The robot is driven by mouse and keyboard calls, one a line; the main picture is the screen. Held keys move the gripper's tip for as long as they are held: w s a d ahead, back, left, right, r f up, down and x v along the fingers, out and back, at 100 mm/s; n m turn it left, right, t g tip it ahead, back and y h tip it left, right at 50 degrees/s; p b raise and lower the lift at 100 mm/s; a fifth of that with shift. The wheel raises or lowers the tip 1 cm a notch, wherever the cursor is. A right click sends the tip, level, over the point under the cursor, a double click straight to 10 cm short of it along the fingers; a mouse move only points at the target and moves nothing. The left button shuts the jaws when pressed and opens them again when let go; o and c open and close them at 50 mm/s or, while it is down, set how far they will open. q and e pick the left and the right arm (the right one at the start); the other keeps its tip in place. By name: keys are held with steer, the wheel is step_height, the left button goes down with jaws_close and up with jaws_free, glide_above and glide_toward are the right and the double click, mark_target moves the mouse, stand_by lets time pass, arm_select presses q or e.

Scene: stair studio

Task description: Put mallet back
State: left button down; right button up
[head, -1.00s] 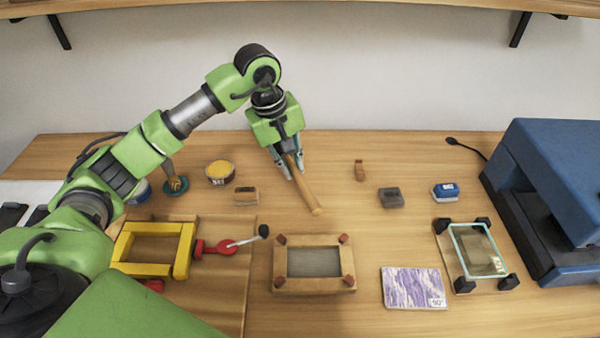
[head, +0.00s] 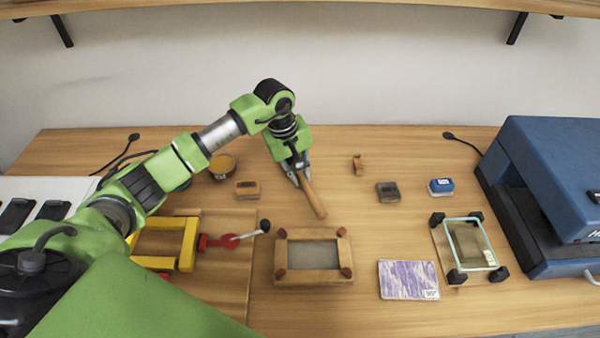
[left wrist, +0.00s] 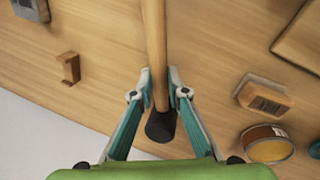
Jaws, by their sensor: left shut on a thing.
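The mallet (head: 314,198) has a light wooden handle that shows in the head view, slanting down and to the right from my left gripper (head: 298,172). In the left wrist view the handle (left wrist: 154,45) runs up between the fingers, and its dark end (left wrist: 160,127) sits between them near the palm. My left gripper (left wrist: 159,92) is shut on the mallet at the back middle of the table. The mallet's far end is cut off in the wrist view. I cannot tell whether it touches the table. My right gripper does not show.
A wooden frame (head: 283,246) lies just in front of the mallet. A wooden block (head: 247,190) and a yellow tin (head: 223,164) are to its left; a small wooden piece (head: 358,164) and grey block (head: 388,192) to its right. A blue machine (head: 550,180) fills the right edge.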

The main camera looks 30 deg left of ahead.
arm_select(q)
steer(key=c, duration=2)
jaws_free()
steer(key=shift+o, duration=0.2)
steer(key=shift+r, duration=0.2)
steer(key=b+v, duration=0.3)
steer(key=v, duration=0.8)
steer(key=shift+r, duration=0.4)
steer(key=shift+s, duration=0.1)
